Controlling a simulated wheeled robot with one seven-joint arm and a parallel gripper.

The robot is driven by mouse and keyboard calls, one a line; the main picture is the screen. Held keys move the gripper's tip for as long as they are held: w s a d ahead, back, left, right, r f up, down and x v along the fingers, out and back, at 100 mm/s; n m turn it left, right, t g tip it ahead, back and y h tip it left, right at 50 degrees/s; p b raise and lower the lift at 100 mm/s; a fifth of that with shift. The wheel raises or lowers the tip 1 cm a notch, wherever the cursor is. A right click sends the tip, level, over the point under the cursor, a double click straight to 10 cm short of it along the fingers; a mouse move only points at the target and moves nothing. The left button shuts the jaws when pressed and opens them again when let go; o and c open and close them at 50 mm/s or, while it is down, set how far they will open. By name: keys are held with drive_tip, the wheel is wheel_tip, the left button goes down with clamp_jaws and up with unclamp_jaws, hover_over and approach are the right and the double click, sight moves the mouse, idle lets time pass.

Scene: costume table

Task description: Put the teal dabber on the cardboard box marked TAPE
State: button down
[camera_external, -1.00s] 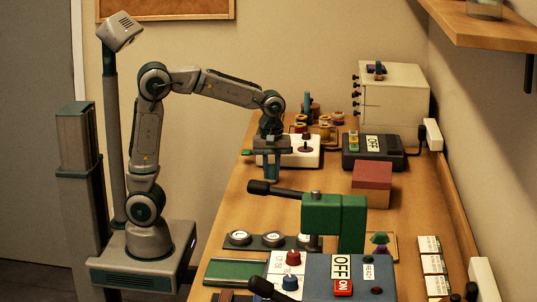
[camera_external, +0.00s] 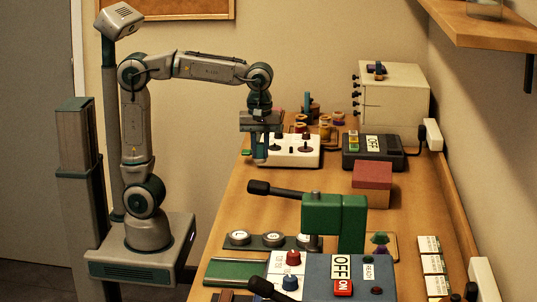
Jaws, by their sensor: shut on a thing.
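My gripper (camera_external: 261,153) is shut above the left side of the table, in front of the white panel with knobs. A narrow teal thing shows at its fingertips, which I take to be the teal dabber; it is small and hard to tell from the teal-coloured fingers. It hangs upright, clear of the table. A small cardboard-brown box (camera_external: 371,197) with a red block or lid (camera_external: 372,174) on top stands right of the gripper, near the table's middle. No TAPE marking is readable on it from this side.
A green clamp-like block with a black handle (camera_external: 335,220) stands in front of the brown box. A white panel with knobs (camera_external: 290,149), a black OFF switch box (camera_external: 373,152) and a cream cabinet (camera_external: 393,100) are behind.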

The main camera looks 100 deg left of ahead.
drive_tip(key=w+d+r+m+p, duration=0.1)
drive_tip(key=w+d+r+p, duration=0.15)
drive_tip(key=w+p, duration=0.45)
drive_tip(key=w+d+r+p, duration=0.2)
drive_tip(key=w+r+p, duration=0.15)
drive_tip(key=w, duration=0.55)
drive_tip(key=w+d+r+m+p, duration=0.1)
drive_tip(key=w+d+r+p, duration=0.1)
drive_tip(key=w+p, duration=0.55)
drive_tip(key=p, duration=0.2)
hover_over(363, 170)
wheel_tip(363, 170, down, 7)
drive_tip(key=shift+d+r, duration=0.15)
drive_tip(key=shift+r, duration=0.05)
drive_tip(key=shift+f+p, duration=0.45)
drive_tip(key=shift+f, duration=1.65)
drive_tip(key=shift+f, duration=0.2)
drive_tip(key=c, duration=1.3)
unclamp_jaws()
